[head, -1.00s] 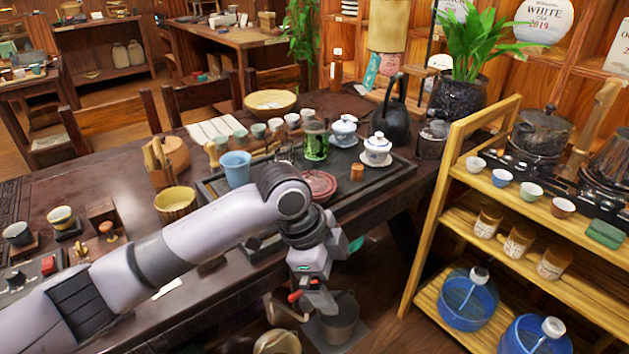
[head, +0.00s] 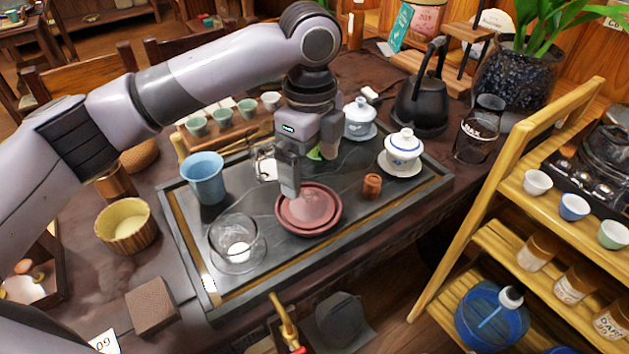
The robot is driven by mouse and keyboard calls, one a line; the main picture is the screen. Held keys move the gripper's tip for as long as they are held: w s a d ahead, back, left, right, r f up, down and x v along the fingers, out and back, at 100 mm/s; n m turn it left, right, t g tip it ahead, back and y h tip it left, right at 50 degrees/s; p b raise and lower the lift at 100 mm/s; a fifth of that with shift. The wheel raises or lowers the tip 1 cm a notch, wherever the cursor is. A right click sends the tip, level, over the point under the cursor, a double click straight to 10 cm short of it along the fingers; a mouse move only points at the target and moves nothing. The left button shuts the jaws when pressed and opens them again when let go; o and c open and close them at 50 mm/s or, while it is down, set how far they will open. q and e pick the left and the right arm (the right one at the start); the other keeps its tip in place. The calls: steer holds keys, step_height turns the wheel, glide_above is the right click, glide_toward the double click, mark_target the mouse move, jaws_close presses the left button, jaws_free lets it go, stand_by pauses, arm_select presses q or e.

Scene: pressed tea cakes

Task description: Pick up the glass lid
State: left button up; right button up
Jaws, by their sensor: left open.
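My left gripper (head: 289,185) is open and points down over the tea tray (head: 342,250), just above and behind a reddish round dish (head: 283,214). Its fingers overlap the dish's back rim in the head view; I cannot tell the height gap. A clear round glass piece (head: 237,244) with a pale spot in it stands on the tray, left of the dish and nearer the front. I cannot tell whether this is the glass lid. Another clear glass edge (head: 264,166) shows behind the gripper, partly hidden. Something green also shows behind it. My right gripper is out of view.
A blue cup (head: 204,178) stands at the tray's left. A lidded white gaiwan (head: 403,150) and a small brown cup (head: 372,185) stand at its right. A black kettle (head: 422,100) is behind. A yellow wooden shelf (head: 485,210) rises at the right. The tray's front is mostly clear.

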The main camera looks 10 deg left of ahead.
mark_target(308, 193)
arm_select(q)
steer(key=shift+s+a+f+b, duration=0.1)
steer(key=shift+a+f+b, duration=0.1)
steer(key=shift+f, duration=1.55)
steer(key=shift+s+a+f+b, duration=0.1)
steer(key=shift+f+b, duration=0.05)
steer(key=shift+f, duration=1.6)
steer(key=shift+d, duration=0.1)
steer(key=c, duration=1)
